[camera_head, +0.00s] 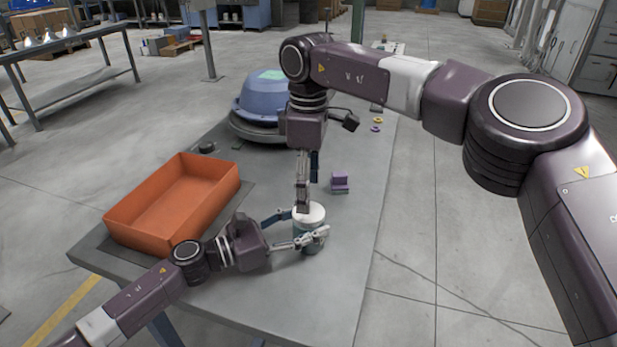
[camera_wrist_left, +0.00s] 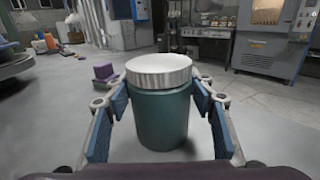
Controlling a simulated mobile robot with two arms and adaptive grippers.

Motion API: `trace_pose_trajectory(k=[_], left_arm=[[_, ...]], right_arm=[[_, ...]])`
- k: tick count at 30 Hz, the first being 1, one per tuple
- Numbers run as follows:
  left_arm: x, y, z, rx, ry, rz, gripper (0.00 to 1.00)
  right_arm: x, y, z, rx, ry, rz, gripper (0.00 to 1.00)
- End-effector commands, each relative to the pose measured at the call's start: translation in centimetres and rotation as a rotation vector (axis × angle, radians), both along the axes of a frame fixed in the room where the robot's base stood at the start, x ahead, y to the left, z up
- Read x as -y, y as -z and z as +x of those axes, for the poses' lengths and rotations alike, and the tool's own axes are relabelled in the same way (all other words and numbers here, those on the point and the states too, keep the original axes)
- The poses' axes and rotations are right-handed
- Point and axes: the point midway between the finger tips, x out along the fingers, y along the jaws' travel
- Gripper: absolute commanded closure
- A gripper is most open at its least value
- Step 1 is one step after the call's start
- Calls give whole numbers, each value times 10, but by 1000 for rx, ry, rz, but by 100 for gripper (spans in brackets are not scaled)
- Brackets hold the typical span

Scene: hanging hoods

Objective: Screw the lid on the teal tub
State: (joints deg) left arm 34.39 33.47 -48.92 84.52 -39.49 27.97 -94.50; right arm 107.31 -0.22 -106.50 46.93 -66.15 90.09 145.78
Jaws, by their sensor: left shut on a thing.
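The teal tub (camera_head: 310,243) stands upright on the grey table. In the left wrist view the tub (camera_wrist_left: 162,118) is between the two blue-padded fingers. My left gripper (camera_head: 303,226) is shut on it. The white ribbed lid (camera_wrist_left: 160,72) sits level on top of the tub; whether its thread is engaged cannot be told. In the head view the lid (camera_head: 313,213) is partly covered by my right gripper (camera_head: 303,207). That gripper points down at the lid, with its fingers lined up one behind the other, so their opening and any contact are unclear.
An orange bin (camera_head: 174,204) stands left of the tub on a dark mat. A purple block (camera_head: 340,183) lies behind the tub to the right. A blue hood (camera_head: 263,97) rests at the table's far end, near small yellow (camera_head: 378,121) and purple rings. The table's right side is clear.

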Motion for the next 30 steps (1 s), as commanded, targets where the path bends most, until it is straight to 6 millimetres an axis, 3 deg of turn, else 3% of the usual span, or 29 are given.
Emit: trace_pose_trajectory(k=[30], left_arm=[[0, 0, 0, -1, 0, 0, 100]], right_arm=[[-1, -18, 0, 3, -1983, -4, 36]])
